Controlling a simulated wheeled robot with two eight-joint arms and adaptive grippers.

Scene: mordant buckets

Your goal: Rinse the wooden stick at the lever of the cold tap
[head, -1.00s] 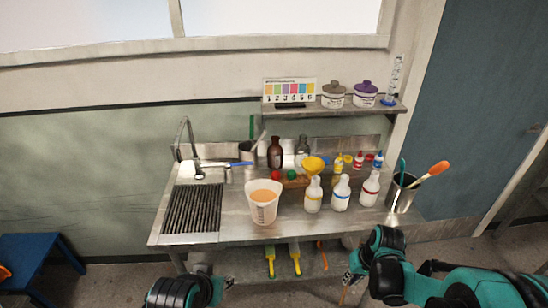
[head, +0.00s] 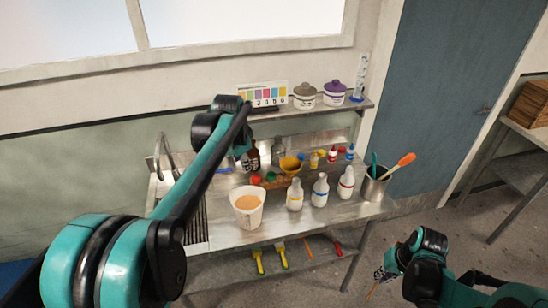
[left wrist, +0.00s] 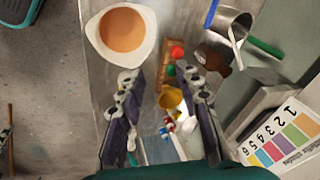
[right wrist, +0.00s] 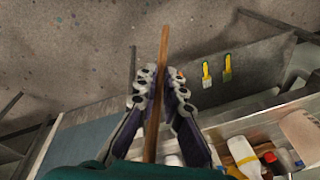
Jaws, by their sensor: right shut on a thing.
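The wooden stick (right wrist: 164,45) is held between the fingers of my right gripper (right wrist: 162,82), which is shut on it. In the head view my right gripper (head: 381,273) is off the bench's right front, with the stick's end (head: 373,291) below it. The tap's spout (head: 158,150) shows at the back left of the bench, partly hidden by my left arm. A blue lever (head: 225,170) shows right of the arm; it seems to appear in the left wrist view (left wrist: 211,12) too. My left gripper (left wrist: 164,80) is open and empty, above the bench's back near a brown bottle (head: 253,158).
A beaker of orange liquid (head: 248,205) stands near the bench's front, with white bottles (head: 320,190) right of it. A metal pot of tools (head: 374,188) is at the right end. A shelf (head: 300,112) hangs behind.

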